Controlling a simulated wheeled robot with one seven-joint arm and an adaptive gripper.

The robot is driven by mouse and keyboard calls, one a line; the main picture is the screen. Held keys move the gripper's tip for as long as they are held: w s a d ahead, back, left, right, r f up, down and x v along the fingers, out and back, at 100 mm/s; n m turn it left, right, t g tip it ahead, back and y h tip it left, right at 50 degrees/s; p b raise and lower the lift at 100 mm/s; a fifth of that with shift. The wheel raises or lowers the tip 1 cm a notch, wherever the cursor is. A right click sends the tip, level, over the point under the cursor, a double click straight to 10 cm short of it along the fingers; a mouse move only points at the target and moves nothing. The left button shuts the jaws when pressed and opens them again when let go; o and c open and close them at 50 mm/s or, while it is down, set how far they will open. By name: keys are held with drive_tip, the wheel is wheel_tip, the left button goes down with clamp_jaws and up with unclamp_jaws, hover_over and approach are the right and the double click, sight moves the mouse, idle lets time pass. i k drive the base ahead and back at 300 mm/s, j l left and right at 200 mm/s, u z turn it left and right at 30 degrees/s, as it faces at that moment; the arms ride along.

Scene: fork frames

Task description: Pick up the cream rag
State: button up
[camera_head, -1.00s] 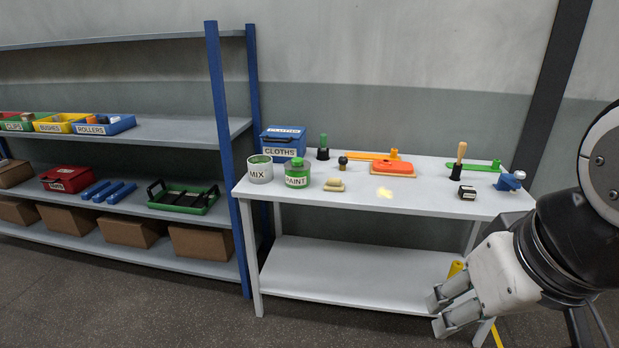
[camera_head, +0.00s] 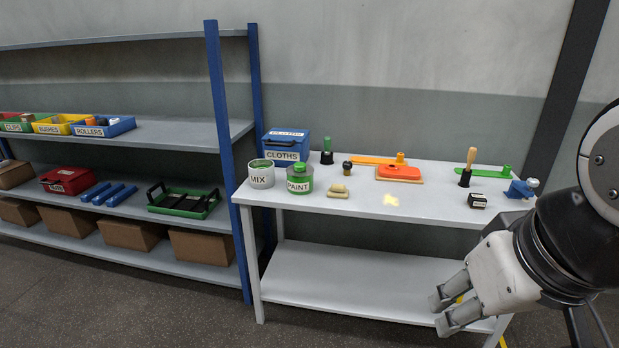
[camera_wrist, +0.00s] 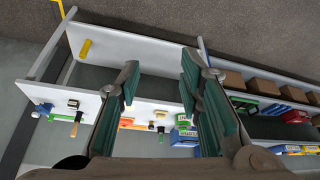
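A flat, irregular pale-yellow cloth (camera_head: 391,200), which looks like the cream rag, lies on the bare middle front of the white table top (camera_head: 420,212). My gripper (camera_head: 440,311) hangs at the lower right of the head view, in front of the table and lower in the picture than the cloth, clear of it. In the wrist view my gripper (camera_wrist: 160,72) has its two fingers wide apart with nothing between them. The table's objects look small and distant there, and I cannot make out the cloth surely.
Left of the cloth stand a tan block (camera_head: 338,192), a PAINT can (camera_head: 299,180), a MIX can (camera_head: 262,174) and a blue CLOTHS box (camera_head: 286,146). Behind it is an orange float (camera_head: 400,173). A small black box (camera_head: 477,201) and blue tool (camera_head: 519,190) are right.

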sight(337, 191)
drive_tip(key=i+l, duration=0.3)
drive_tip(key=i, duration=0.2)
drive_tip(key=i+l+u, duration=0.1)
drive_tip(key=i+l, duration=0.15)
drive_tip(key=i, duration=0.3)
drive_tip(key=i+l, duration=0.35)
drive_tip(key=i, duration=0.15)
drive_tip(key=i+l+u, duration=0.15)
drive_tip(key=i+l, duration=0.15)
drive_tip(key=i, duration=0.2)
